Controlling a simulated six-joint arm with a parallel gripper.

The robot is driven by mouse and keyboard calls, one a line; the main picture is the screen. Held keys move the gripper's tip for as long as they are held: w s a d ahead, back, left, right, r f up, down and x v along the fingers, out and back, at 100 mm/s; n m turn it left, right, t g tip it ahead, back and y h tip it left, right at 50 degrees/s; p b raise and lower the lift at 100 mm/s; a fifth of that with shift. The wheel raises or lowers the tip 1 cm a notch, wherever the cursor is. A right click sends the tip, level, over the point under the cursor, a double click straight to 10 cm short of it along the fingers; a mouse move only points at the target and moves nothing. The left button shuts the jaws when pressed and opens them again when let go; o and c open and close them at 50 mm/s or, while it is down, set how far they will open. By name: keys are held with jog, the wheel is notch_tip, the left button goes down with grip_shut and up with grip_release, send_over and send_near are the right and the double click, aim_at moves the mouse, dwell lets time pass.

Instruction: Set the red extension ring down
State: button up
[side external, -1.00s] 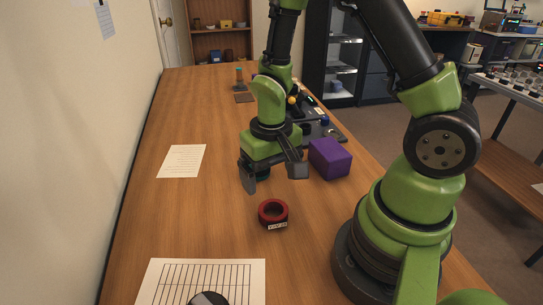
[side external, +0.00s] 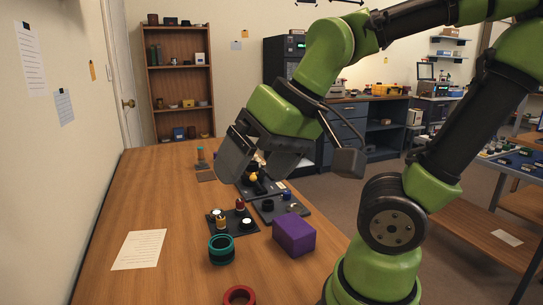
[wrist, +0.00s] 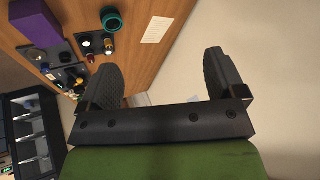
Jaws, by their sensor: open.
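The red extension ring (side external: 239,295) lies flat on the wooden table at the bottom of the side external view, partly cut off by the frame's edge. My gripper (side external: 292,160) is open and empty, raised well above the table and away from the ring. Its two jaws spread wide in the wrist view (wrist: 170,82), with nothing between them. The red ring does not show in the wrist view.
A teal ring (side external: 221,250) stands on the table, also in the wrist view (wrist: 111,20). A purple block (side external: 294,235) is to its right. Dark trays (side external: 231,219) with small parts lie behind. A paper sheet (side external: 139,250) lies left; bare table surrounds it.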

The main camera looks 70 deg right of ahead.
jog(key=shift+s+a+r+t, duration=0.2)
jog(key=shift+s+r+t, duration=0.2)
jog(key=shift+s+r, duration=0.2)
jog(key=shift+o, duration=1)
jog(key=shift+s+a+r+y, duration=0.15)
jog(key=shift+s+r+y, duration=0.15)
jog(key=shift+s, duration=0.25)
jog(key=m+g+y, duration=0.3)
jog(key=m+g, duration=0.3)
send_over(241, 298)
jog(key=s, duration=0.3)
notch_tip(241, 298, down, 9)
jog(key=d+f+m+t+y, duration=0.1)
jog(key=f+m+y, duration=0.1)
jog(key=f+m, duration=0.2)
jog(key=d+f+m+t+y, duration=0.2)
jog(key=f+m+y, duration=0.1)
jog(key=f, duration=0.6)
jog(key=w+d+f+m+t+y, duration=0.1)
jog(key=f+m+y, duration=0.1)
jog(key=f+m, duration=0.3)
jog(key=shift+d+f+t+y, duration=0.15)
jog(key=shift+d+f, duration=0.05)
jog(key=shift+f, duration=0.3)
jog(key=shift+d+f+t+y, duration=0.15)
jog(key=shift+d+f, duration=0.05)
jog(key=shift+f, duration=0.25)
jog(key=x, duration=0.5)
jog(key=shift+f, duration=0.15)
jog(key=c, duration=1.1)
